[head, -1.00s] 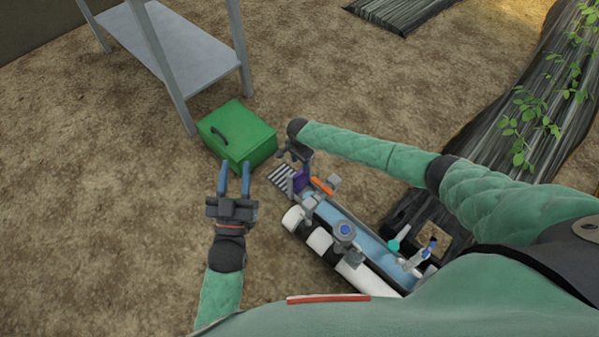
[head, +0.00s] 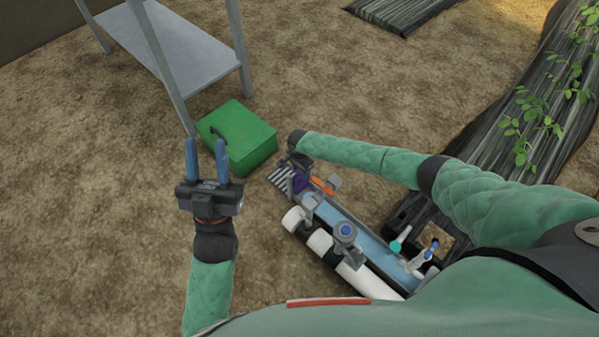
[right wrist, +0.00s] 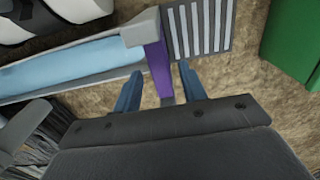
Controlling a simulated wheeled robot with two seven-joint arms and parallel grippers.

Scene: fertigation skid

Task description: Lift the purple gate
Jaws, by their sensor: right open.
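The purple gate (head: 299,181) stands across the far end of the blue channel (head: 352,225) on the skid. In the right wrist view the gate (right wrist: 157,66) is a purple panel under a grey top piece. My right gripper (right wrist: 160,85) is open, with one blue finger on each side of the gate's lower part in that view; I cannot tell whether they touch it. In the head view my right gripper (head: 294,160) is at the gate, its fingers mostly hidden. My left gripper (head: 206,148) is open and empty, left of the skid.
A green box (head: 237,138) sits on the ground beyond the gate. A striped grate (head: 280,178) adjoins the gate. A grey metal table (head: 180,55) stands behind. Bare ground lies left.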

